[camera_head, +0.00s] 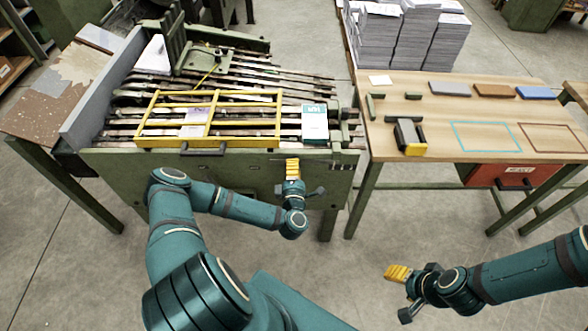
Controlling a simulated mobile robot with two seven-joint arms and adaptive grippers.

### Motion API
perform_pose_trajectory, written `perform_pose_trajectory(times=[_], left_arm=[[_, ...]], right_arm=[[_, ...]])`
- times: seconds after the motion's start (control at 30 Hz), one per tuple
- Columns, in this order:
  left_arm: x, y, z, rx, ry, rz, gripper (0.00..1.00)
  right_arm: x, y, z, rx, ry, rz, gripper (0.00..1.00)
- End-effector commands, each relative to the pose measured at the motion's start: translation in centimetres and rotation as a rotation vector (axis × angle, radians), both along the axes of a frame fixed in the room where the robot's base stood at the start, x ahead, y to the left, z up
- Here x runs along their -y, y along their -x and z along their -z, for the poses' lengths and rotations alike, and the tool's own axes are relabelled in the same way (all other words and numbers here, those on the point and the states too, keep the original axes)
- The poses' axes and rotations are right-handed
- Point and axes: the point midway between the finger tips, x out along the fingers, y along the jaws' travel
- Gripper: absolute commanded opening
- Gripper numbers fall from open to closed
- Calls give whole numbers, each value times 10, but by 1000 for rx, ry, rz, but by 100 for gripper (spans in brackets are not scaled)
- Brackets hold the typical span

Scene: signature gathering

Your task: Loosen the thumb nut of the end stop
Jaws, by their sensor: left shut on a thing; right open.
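My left gripper (292,162) is at the front right edge of the green gathering machine (225,180), its yellow fingers pointing away from me at the edge. It is shut on a small part there, apparently the thumb nut, which the fingers hide. The end stop cannot be made out clearly around it. A white and teal booklet (314,122) lies on the rails just beyond the fingers. My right gripper (394,272) is open and empty, low over the floor at the lower right, apart from the machine and the table.
A yellow guard frame (170,140) lies over the rails left of my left gripper. The wooden table (430,135) on the right holds a black and yellow tool (409,137) and several small blocks. Paper stacks (391,38) stand behind it. Floor between machine and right arm is clear.

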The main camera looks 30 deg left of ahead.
Motion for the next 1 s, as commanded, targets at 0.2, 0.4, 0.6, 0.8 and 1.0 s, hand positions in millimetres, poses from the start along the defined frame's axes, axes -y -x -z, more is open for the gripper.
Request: perform_pose_trajectory(times=[0.2,0.4,0.6,0.8,1.0], left_arm=[[-1,0,0,35,54,-2,0],[-1,0,-1,46,72,-2,0],[-1,0,-1,47,72,-1,0],[-1,0,-1,47,72,-1,55],[0,0,0,45,72,-1,66]], right_arm=[[0,-1,2,1,0,0,57],[0,-1,3,2,0,1,57],[0,-1,3,2,0,1,57],[0,-1,3,2,0,1,57],[0,-1,3,1,0,0,57]])
